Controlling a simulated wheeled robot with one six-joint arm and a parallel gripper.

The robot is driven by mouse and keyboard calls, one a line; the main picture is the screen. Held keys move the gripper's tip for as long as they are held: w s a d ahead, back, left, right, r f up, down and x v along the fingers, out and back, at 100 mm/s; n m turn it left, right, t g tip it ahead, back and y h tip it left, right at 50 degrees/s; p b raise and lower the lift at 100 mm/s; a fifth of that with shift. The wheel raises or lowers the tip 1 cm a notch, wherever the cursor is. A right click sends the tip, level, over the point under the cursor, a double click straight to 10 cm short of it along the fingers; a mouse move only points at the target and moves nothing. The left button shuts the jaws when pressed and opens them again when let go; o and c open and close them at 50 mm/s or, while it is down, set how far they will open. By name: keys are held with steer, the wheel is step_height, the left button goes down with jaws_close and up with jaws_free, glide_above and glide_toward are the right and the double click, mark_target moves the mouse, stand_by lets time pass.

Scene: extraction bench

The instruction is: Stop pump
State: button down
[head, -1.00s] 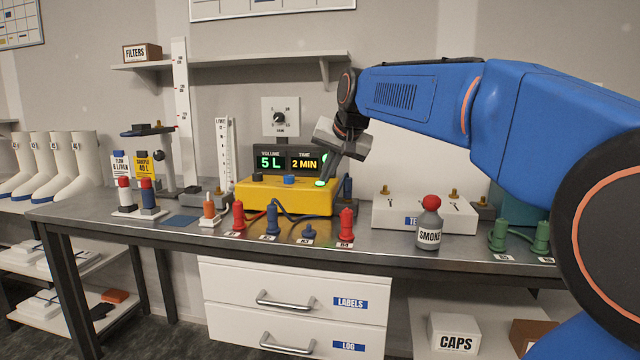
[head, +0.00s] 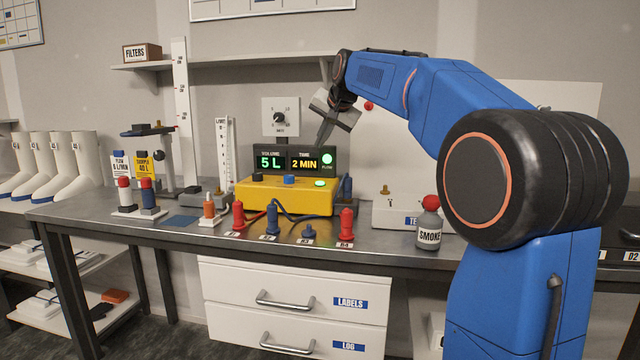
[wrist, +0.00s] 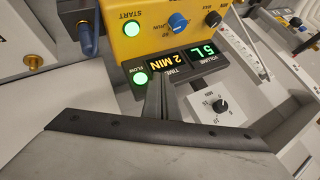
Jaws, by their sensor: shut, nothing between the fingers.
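The yellow pump box (head: 262,196) stands on the bench. In the wrist view the pump's top (wrist: 150,35) shows a lit green START button (wrist: 133,29) and a blue knob (wrist: 178,22). The green button also glows at its right end in the head view (head: 320,183). Its display (head: 286,162) reads 5 L and 2 MIN, with a lit green FLOW lamp (wrist: 140,79). My gripper (head: 322,142) is shut and empty, above and apart from the green button, in front of the display's upper right. Its fingers also show in the wrist view (wrist: 157,82).
A black dial (head: 279,117) sits on the wall plate behind. Red and blue plugs (head: 347,225) line the bench front. A SMOKE bottle (head: 429,225) stands to the right, a white stand (head: 395,214) behind it. A shelf (head: 235,60) runs above.

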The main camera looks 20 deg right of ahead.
mark_target(322, 183)
steer(key=shift+f, duration=0.1)
steer(key=shift+f, duration=4.3)
steer(key=shift+f, duration=0.1)
steer(key=shift+f, duration=0.35)
steer(key=shift+f, duration=0.4)
steer(key=shift+r, duration=0.85)
steer(key=shift+r, duration=2.5)
